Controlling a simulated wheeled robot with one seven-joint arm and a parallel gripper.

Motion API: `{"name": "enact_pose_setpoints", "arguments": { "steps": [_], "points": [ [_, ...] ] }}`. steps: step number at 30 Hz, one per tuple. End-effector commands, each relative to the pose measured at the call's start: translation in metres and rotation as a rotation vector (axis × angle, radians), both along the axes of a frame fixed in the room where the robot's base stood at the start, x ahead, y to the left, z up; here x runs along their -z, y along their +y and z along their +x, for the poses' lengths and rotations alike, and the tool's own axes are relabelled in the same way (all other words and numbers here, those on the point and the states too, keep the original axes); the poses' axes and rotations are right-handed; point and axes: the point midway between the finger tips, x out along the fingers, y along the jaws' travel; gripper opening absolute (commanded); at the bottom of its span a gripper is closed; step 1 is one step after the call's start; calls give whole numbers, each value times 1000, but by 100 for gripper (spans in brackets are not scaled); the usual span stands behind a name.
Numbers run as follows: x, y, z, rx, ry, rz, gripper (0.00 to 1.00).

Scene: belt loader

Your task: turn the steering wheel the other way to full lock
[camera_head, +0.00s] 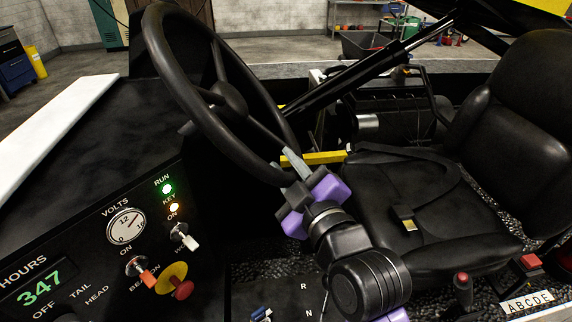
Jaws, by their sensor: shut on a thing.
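The black steering wheel (167,75) stands tilted in the middle left of the view, with its hub (228,98) and spokes showing. My gripper (293,178), with grey fingers and purple parts, is at the lower right of the wheel rim. Its jaws are shut on the rim there. The fingers hide part of the rim at the grip.
A dash panel (110,262) with lit lamps, a volts gauge (126,226), switches and a red knob (183,289) lies left of my arm. A black seat (400,200) with a belt is at right. A yellow bar (322,158) runs just behind my gripper.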

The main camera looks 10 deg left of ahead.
Motion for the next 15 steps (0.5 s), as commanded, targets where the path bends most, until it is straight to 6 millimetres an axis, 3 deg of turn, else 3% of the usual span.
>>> {"name": "enact_pose_setpoints", "arguments": {
  "steps": [15],
  "points": [
    [13,0,10,-36,-43,15,0]
  ]
}}
